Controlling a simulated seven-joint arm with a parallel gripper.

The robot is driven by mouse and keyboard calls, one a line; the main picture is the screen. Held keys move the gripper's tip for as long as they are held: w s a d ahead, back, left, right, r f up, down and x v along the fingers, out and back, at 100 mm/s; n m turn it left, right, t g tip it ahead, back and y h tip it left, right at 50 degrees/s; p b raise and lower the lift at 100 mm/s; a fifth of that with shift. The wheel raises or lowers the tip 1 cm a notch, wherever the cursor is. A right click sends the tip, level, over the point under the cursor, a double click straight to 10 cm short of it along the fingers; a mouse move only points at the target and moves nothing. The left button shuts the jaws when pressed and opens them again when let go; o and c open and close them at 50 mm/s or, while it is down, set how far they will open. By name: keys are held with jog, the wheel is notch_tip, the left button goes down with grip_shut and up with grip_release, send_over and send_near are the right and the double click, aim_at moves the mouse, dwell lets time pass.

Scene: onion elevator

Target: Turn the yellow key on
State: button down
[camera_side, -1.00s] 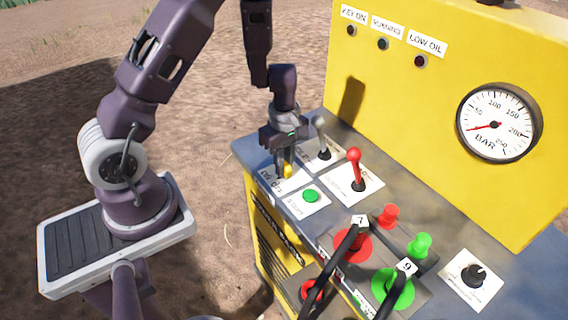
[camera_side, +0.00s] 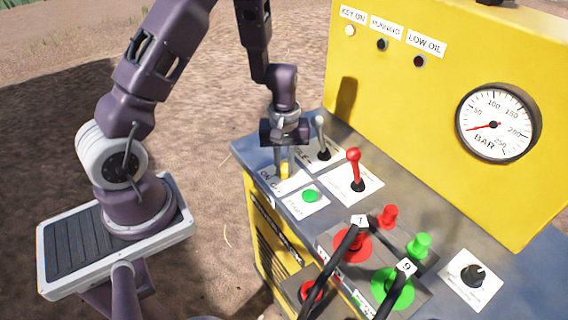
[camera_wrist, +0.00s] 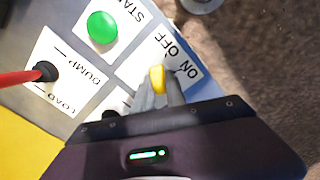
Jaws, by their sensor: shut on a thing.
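The yellow key (camera_side: 284,169) sits upright on its white ON/OFF plate at the near left corner of the grey panel. My gripper (camera_side: 284,166) points down over it with its fingers closed on the key. In the wrist view, the yellow key (camera_wrist: 157,79) shows between the fingertips (camera_wrist: 158,88), beside the ON and OFF lettering. The KEY ON lamp (camera_side: 350,31) on the yellow upright panel is lit whitish. The fingers hide part of the key and its plate.
A green start button (camera_side: 310,195) lies just in front of the key plate. A red-knobbed lever (camera_side: 355,168) and a grey lever (camera_side: 321,137) stand close to the right. Red and green plugs and black hoses are further right.

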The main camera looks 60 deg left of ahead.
aim_at(284, 163)
dwell(0.4)
jog(key=c, duration=1.4)
grip_release()
jog(key=shift+o, duration=0.2)
jog(key=shift+r, duration=0.1)
notch_tip(284, 163, up, 7)
